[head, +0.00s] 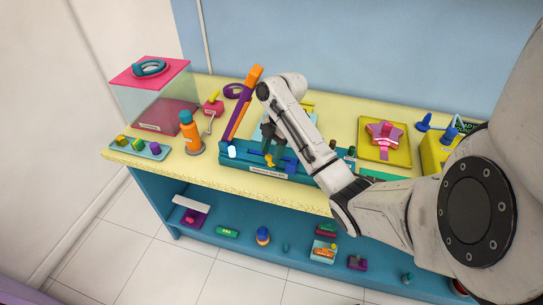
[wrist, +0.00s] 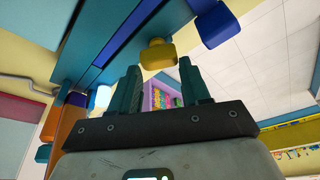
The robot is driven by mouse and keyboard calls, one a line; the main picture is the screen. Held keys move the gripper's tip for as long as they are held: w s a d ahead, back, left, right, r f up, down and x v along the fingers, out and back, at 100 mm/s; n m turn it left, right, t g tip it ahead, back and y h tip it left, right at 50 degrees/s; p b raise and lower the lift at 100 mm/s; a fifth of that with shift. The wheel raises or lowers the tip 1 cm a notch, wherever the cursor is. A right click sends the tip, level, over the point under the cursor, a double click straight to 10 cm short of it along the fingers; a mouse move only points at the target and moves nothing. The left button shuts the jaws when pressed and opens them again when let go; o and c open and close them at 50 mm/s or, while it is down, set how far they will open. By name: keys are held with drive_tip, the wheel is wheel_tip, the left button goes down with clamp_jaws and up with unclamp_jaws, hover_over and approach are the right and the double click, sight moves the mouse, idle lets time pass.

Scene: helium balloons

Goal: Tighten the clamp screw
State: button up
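A yellow knob (head: 270,160), which looks like the clamp screw, sits at the front of a long teal fixture (head: 232,165) on the table. In the wrist view the yellow knob (wrist: 158,54) is just ahead of my fingertips, roughly between them. My gripper (head: 272,140) points down at the fixture from behind the knob, partly hidden by my arm. In the wrist view my gripper (wrist: 159,70) has its two teal fingers apart with nothing held between them. I cannot tell whether either finger touches the knob.
A blue knob (wrist: 214,24) is close to the right finger. An orange and purple upright (head: 243,100) rises at the fixture's left. An orange bottle (head: 191,132), a clear box (head: 150,95) and a yellow tray with a pink star (head: 384,140) stand on the table (head: 215,180).

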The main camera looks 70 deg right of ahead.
sight(271, 157)
drive_tip(key=shift+f, duration=0.2)
drive_tip(key=x, duration=0.1)
drive_tip(key=b, duration=0.1)
drive_tip(key=b+x, duration=0.1)
drive_tip(key=shift+d+f, duration=0.15)
drive_tip(key=shift+f, duration=0.3)
